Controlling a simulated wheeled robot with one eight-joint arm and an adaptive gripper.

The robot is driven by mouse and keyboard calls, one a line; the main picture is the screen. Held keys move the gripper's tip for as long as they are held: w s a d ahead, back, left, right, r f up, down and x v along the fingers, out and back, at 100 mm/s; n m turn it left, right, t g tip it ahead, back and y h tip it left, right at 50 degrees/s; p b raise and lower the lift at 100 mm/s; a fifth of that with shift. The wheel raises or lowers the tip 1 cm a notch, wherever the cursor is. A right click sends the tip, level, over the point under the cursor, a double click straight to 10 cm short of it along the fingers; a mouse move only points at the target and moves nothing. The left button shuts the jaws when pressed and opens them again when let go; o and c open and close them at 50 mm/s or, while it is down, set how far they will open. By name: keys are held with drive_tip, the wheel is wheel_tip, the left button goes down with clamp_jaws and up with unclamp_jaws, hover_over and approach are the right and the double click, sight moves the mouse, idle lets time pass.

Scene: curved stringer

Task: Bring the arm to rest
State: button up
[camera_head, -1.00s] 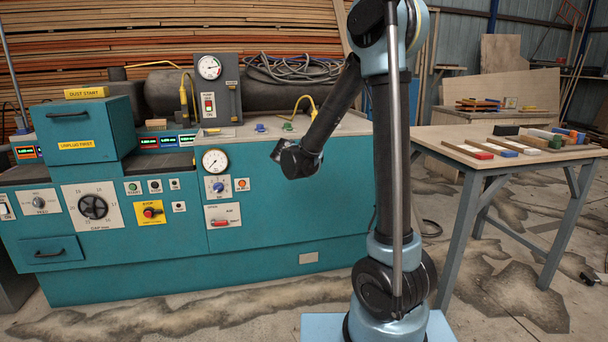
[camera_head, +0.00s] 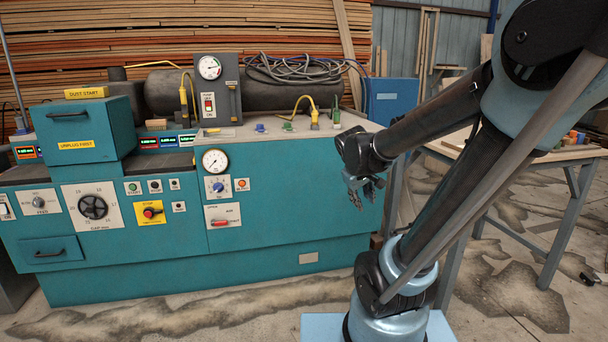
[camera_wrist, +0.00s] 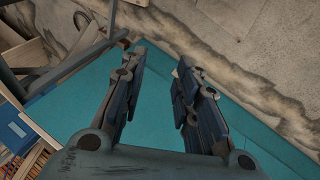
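My gripper (camera_head: 365,192) hangs at the end of my arm, in front of the right end of the teal machine (camera_head: 290,225). In the wrist view my gripper (camera_wrist: 155,85) shows its two dark fingers apart with a gap between them and nothing held. Behind the fingers lie the teal machine (camera_wrist: 215,125) and the stained floor (camera_wrist: 225,40). My arm reaches in from the right of the head view and covers part of the workbench.
The machine carries dials, switches and coloured valves on its top. The wooden workbench (camera_head: 562,156) stands at the right, with several small coloured blocks (camera_head: 577,135) on it. A blue box (camera_head: 392,97) is behind the machine's right end.

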drive_tip(key=s+f+m+g+y, duration=0.1)
drive_tip(key=s+f+m, duration=0.1)
drive_tip(key=s, duration=0.7)
drive_tip(key=s+f+m+g+y, duration=0.1)
drive_tip(key=s+f+m+y, duration=0.1)
drive_tip(key=s+f, duration=0.3)
drive_tip(key=s+m, duration=0.1)
drive_tip(key=s, duration=0.3)
drive_tip(key=shift+g, duration=0.4)
drive_tip(key=shift+s+a, duration=0.1)
